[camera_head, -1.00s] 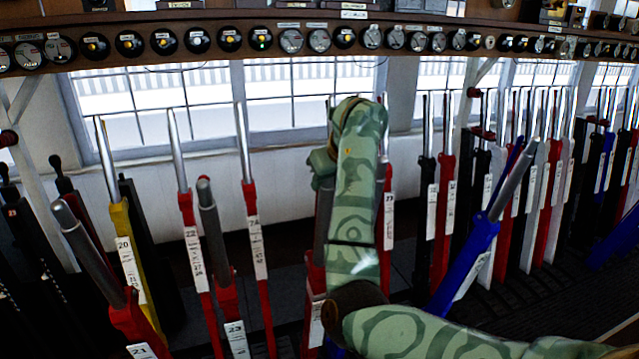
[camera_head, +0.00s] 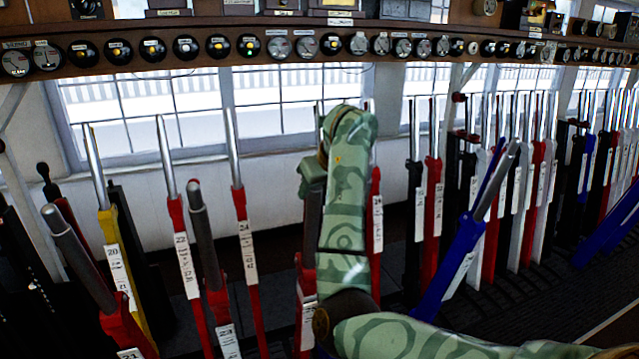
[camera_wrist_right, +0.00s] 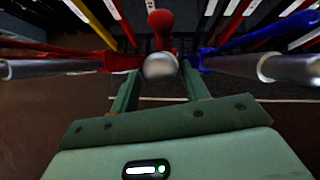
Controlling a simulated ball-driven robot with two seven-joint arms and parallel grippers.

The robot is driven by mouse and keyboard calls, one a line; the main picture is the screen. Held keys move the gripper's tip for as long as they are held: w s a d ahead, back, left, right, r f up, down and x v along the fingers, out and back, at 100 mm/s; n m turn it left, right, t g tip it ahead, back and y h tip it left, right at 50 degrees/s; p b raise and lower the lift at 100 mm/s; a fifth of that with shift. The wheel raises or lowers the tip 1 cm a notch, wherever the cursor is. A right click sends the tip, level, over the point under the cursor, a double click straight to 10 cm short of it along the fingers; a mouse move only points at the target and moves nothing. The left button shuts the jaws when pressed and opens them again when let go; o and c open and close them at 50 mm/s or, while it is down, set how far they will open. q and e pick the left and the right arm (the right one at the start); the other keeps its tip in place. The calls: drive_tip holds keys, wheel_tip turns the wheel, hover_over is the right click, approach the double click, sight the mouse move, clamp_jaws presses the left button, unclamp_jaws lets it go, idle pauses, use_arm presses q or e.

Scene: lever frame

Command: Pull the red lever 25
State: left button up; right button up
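The lever I take for 25 is red (camera_head: 306,289) with a metal handle, just right of lever 24 (camera_head: 245,235) in the head view. Its number is not readable, and my forearm hides part of it. My right gripper (camera_head: 312,175) is at its upper handle, partly hidden by my own arm. In the right wrist view the rounded metal handle end (camera_wrist_right: 160,68) stands between the two fingers of my right gripper (camera_wrist_right: 160,80). The fingers are apart, with a gap on each side of the handle. My left gripper is not in view.
Red lever 22 (camera_head: 183,250) and a tilted red lever 23 (camera_head: 217,308) stand to the left. A red lever (camera_head: 376,225) stands close behind my arm. A blue lever (camera_head: 455,260) leans forward at the right. A shelf of round dials (camera_head: 280,46) runs above.

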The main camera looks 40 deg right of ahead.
use_arm(q)
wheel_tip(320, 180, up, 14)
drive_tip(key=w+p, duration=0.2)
drive_tip(key=p, duration=1.1)
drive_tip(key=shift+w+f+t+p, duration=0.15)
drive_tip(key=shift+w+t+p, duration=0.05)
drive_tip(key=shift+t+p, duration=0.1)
use_arm(e)
drive_tip(key=v, duration=1.6)
drive_tip(key=shift+d, duration=0.1)
